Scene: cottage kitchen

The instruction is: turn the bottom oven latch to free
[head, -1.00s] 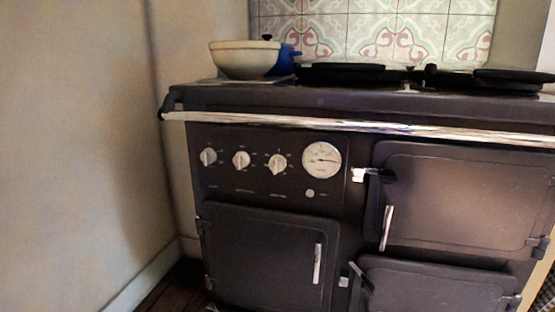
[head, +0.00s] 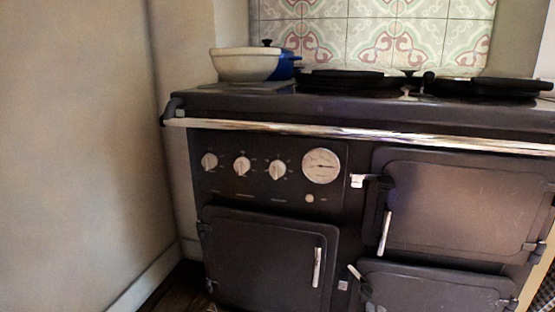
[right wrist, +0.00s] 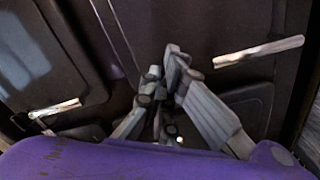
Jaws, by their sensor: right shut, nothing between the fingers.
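The bottom oven latch (head: 355,272) is a small pale lever at the left edge of the lower right oven door (head: 430,290) in the head view. It slants, its upper end to the left, and lies just above and right of a small bright catch (head: 342,285). The lower right door looks closed. My right gripper (right wrist: 170,65) is shut and empty in the right wrist view, close in front of the dark oven front. I cannot tell whether it touches anything. Neither gripper shows in the head view.
The upper right door has a bright handle (head: 384,232), and the left door has another (head: 317,267). A chrome rail (head: 350,133) runs across the front above the knobs. A pale bowl (head: 238,64) stands on the stove. A wall (head: 80,130) bounds the left side.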

